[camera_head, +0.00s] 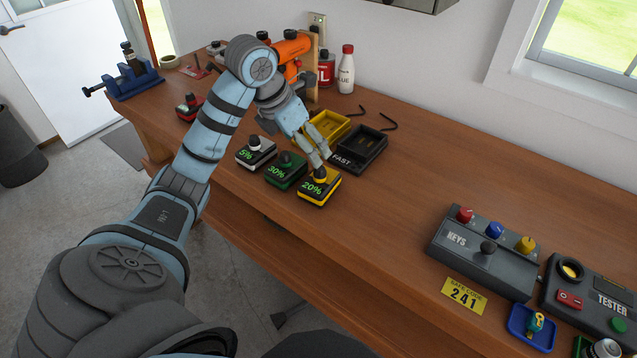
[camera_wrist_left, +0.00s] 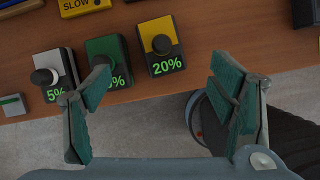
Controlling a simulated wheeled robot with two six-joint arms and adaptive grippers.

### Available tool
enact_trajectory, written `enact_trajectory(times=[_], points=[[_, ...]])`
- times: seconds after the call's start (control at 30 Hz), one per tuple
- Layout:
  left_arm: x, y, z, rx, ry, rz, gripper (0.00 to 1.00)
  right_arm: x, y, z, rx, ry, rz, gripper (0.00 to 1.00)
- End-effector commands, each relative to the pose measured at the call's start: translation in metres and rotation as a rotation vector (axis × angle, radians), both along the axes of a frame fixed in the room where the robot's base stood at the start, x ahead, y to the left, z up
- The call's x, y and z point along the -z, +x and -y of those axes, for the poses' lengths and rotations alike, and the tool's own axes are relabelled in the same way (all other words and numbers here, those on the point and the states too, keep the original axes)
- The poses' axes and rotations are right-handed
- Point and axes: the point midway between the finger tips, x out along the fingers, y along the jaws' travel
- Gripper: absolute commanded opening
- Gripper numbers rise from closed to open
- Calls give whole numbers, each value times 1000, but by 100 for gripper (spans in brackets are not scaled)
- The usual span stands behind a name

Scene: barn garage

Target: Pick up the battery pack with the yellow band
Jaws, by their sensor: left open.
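The battery pack with the yellow band (camera_head: 319,188) is a dark block with a black knob and a green "20%" on its front, standing upright near the bench's front edge. It also shows in the left wrist view (camera_wrist_left: 161,47), beyond and between my fingers. My left gripper (camera_head: 319,160) is open and empty, its fingertips just above and behind this pack in the head view. In the wrist view the spread fingers (camera_wrist_left: 163,85) partly cover the green pack. I cannot tell whether a fingertip touches the yellow pack's knob. My right gripper is not in view.
The green "30%" pack (camera_head: 286,170) and white "5%" pack (camera_head: 256,152) stand close on the left. Behind are the black FAST tray (camera_head: 373,150) and a yellow tray (camera_head: 343,120). The KEYS box (camera_head: 477,249) is at right. Bench between is clear.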

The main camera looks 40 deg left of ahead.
Motion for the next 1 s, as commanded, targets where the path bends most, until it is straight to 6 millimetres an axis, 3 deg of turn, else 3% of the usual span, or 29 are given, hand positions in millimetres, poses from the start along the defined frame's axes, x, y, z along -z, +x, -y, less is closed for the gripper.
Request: enact_trajectory(times=[0.03,0.1,0.6,0.83,1.0], points=[[22,5,3,2,-6,-3,77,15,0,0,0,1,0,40],[39,12,5,2,-7,-5,77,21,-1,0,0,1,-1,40],[117,42,7,6,-7,0,77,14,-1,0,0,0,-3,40],[121,44,7,7,-5,0,77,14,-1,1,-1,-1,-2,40],[121,44,7,7,-5,0,51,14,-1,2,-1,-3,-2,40]])
